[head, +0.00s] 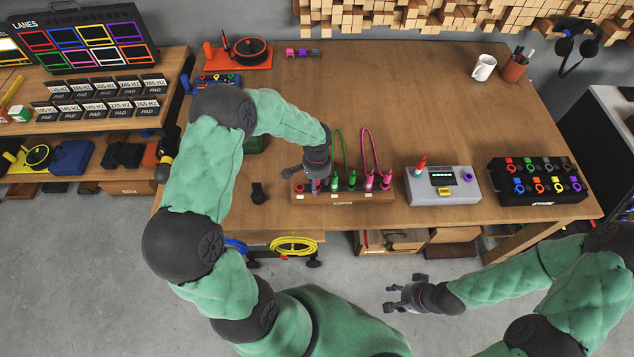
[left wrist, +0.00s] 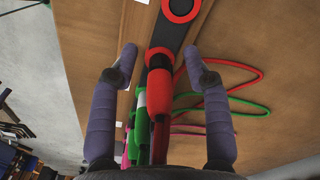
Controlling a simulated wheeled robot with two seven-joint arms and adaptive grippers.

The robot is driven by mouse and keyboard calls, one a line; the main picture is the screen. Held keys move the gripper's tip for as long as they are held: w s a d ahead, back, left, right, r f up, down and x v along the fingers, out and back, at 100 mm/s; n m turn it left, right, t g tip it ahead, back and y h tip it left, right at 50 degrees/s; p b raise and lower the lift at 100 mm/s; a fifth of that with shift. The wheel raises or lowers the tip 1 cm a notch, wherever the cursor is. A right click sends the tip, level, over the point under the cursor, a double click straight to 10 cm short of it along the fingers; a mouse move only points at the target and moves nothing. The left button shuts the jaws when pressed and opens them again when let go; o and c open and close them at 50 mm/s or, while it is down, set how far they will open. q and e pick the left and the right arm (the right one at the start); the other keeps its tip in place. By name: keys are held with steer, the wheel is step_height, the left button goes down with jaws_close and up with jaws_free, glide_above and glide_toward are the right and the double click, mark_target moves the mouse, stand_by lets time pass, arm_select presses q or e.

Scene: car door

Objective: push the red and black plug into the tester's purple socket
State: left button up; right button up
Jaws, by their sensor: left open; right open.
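The red and black plug (left wrist: 158,85) stands between the spread fingers of my left gripper (left wrist: 160,58) in the left wrist view; neither finger visibly closes on it. In the head view that gripper (head: 314,183) is over the left end of the wooden plug rack (head: 343,199) and largely hides the plug. The grey tester (head: 443,193) stands to the right of the rack, with its purple socket (head: 468,177) on the right of its top face. My right gripper (head: 395,299) is open and empty, over the floor in front of the table.
Green plugs (head: 351,180) and pink plugs (head: 386,180) with looped cables stand along the rack, right of my left gripper. A red-tipped piece (head: 421,162) stands on the tester's left side. A black box with coloured rings (head: 538,182) is further right. The table's middle is clear.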

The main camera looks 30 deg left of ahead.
arm_select(q)
steer(key=shift+c, duration=0.3)
jaws_close()
steer(key=shift+r, duration=0.4)
step_height(320, 180, up, 2)
steer(key=shift+r+p, duration=0.15)
steer(key=shift+p, duration=0.35)
steer(key=s+d+r+p, duration=0.2)
steer(key=s+d+r, duration=0.3)
steer(key=d+r, duration=0.5)
steer(key=d, duration=0.3)
steer(key=shift+s, duration=0.15)
